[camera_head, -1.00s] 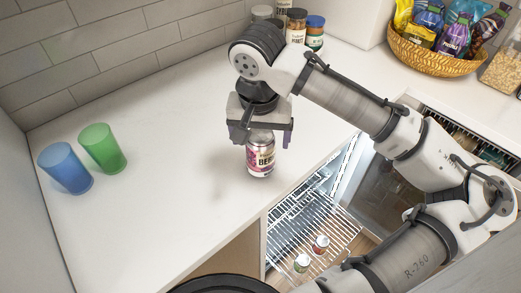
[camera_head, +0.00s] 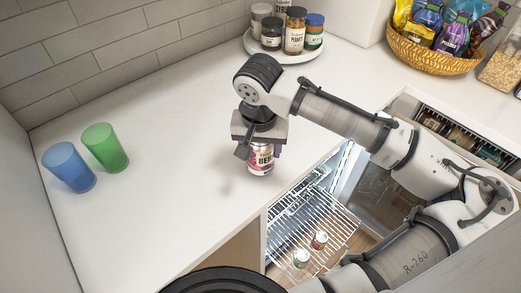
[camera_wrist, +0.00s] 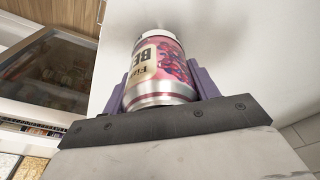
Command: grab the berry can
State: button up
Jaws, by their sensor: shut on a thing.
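The berry can (camera_head: 262,160) is a small can with a pink and white label, silver rim and berry picture. It stands on the white counter near the counter's front edge, or just above it; I cannot tell which. My gripper (camera_head: 261,150) points down over it and is shut on it. In the wrist view the can (camera_wrist: 160,72) sits between the two purple fingers of my gripper (camera_wrist: 163,85), one on each side. Part of the can is hidden by the gripper in the head view.
A blue cup (camera_head: 69,167) and a green cup (camera_head: 105,148) stand at the left. Jars on a round tray (camera_head: 286,57) and a snack basket (camera_head: 432,62) are at the back. An open fridge with a wire shelf (camera_head: 305,225) holding two small cans lies below the counter edge.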

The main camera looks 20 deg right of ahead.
jog(key=c, duration=0.4)
jog(key=shift+r, duration=0.1)
